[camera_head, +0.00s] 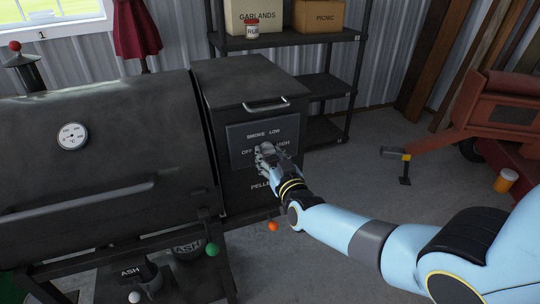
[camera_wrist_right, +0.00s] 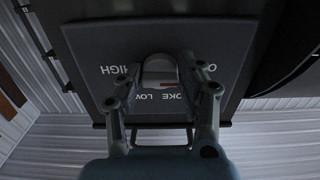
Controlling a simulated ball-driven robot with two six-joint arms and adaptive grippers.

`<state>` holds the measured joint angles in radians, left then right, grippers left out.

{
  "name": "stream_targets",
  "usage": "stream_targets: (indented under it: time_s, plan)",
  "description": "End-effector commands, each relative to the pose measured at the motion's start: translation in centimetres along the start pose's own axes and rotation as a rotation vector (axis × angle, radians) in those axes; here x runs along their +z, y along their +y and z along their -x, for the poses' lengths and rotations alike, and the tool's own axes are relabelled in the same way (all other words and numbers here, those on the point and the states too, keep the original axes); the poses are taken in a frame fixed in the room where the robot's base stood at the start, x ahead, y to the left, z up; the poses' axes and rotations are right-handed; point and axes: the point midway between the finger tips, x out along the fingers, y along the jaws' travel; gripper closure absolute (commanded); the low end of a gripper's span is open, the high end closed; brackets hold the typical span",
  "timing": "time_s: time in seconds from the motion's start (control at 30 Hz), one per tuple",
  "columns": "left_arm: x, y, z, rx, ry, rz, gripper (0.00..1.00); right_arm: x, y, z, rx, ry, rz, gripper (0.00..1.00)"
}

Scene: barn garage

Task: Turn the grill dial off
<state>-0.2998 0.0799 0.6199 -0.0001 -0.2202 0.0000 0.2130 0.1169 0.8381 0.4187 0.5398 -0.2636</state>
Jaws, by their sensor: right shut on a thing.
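The grill's dark control panel (camera_head: 234,134) is on the front of the box at the barrel's right end. It carries the words SMOKE, LOW, OFF and HIGH. My right gripper (camera_head: 266,149) is at the panel, shut on the dial, and mostly hides it in the head view. In the right wrist view the grey dial (camera_wrist_right: 158,68) sits between the two fingers of my right gripper (camera_wrist_right: 160,75). A small red mark shows on the dial's edge facing the SMOKE LOW side. That view is upside down. My left gripper is not in view.
The grill barrel (camera_head: 110,140) with a thermometer (camera_head: 72,136) fills the left. A handle (camera_head: 266,104) sits on the box lid above the panel. A metal shelf (camera_head: 325,86) with boxes stands behind.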

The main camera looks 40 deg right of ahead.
Motion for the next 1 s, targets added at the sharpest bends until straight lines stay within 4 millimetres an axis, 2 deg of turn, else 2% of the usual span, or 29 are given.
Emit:
stream_targets:
  time_s: [0.07, 0.1, 0.23, 0.5, 0.63, 0.73, 1.0]
  plan:
    - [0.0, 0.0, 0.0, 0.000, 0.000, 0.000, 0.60, 0.4, 0.0, 0.2, -0.001, -0.008, 0.002, 0.94]
    - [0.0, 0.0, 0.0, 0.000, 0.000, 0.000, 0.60, 0.4, 0.0, 0.2, -0.001, -0.009, 0.002, 0.57]
    - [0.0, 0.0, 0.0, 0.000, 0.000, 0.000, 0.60, 0.3, 0.0, 0.1, -0.001, -0.006, 0.001, 0.40]
    - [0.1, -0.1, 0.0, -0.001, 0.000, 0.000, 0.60, 0.1, 0.0, 0.1, 0.000, -0.003, 0.000, 0.40]
    - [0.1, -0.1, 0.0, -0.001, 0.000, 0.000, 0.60, 0.2, 0.0, 1.1, -0.001, -0.004, -0.001, 0.40]
    - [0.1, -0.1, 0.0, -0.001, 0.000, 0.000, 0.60, 0.2, 0.0, 2.7, -0.001, -0.004, -0.002, 0.40]
    - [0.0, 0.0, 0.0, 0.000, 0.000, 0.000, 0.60, 0.2, 0.0, 8.9, -0.001, -0.006, 0.000, 0.40]
